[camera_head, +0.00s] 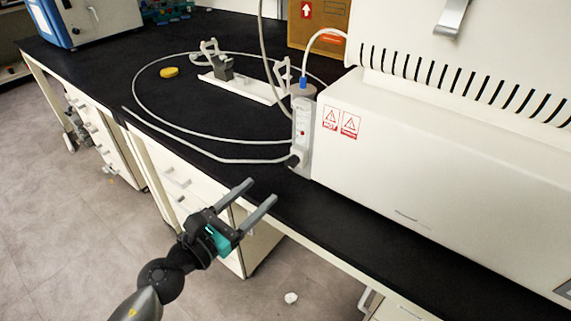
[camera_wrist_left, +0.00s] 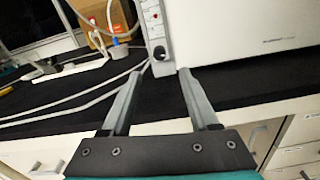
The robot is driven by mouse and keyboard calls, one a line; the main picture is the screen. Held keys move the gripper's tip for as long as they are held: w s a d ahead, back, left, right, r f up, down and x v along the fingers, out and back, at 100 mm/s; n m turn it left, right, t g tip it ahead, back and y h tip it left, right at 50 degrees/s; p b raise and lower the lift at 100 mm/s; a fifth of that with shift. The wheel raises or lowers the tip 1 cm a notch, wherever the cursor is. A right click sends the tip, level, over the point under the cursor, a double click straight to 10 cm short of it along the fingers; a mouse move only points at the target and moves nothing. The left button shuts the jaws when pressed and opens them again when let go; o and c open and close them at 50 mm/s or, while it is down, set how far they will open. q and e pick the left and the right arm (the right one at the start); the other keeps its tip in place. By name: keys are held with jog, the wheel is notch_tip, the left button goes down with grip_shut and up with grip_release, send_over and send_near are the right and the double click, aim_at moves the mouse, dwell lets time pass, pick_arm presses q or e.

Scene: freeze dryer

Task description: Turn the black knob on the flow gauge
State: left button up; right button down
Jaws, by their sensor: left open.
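The flow gauge (camera_head: 302,130) is a slim upright pale box with a red dot, fixed by the left end of the large white machine. Its black knob (camera_head: 293,160) sticks out low on the gauge. The gauge (camera_wrist_left: 153,25) and the knob (camera_wrist_left: 159,53) also show in the left wrist view, just beyond the fingertips. My left gripper (camera_head: 262,190) is open and empty, apart from the knob, in front of the bench edge. In the left wrist view, the knob lies between the lines of the two fingers (camera_wrist_left: 160,73). My right gripper is not in view.
The white machine (camera_head: 430,170) fills the right side of the black bench (camera_head: 100,60). A pale hose (camera_head: 190,135) loops across the bench to the gauge. A white stand (camera_head: 240,88), a yellow object (camera_head: 169,72) and a cardboard box (camera_head: 318,25) are behind.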

aim_at(288, 166)
pick_arm(q)
jog(key=x, duration=1)
jog(key=shift+w, duration=0.1)
grip_shut()
dwell(0.3)
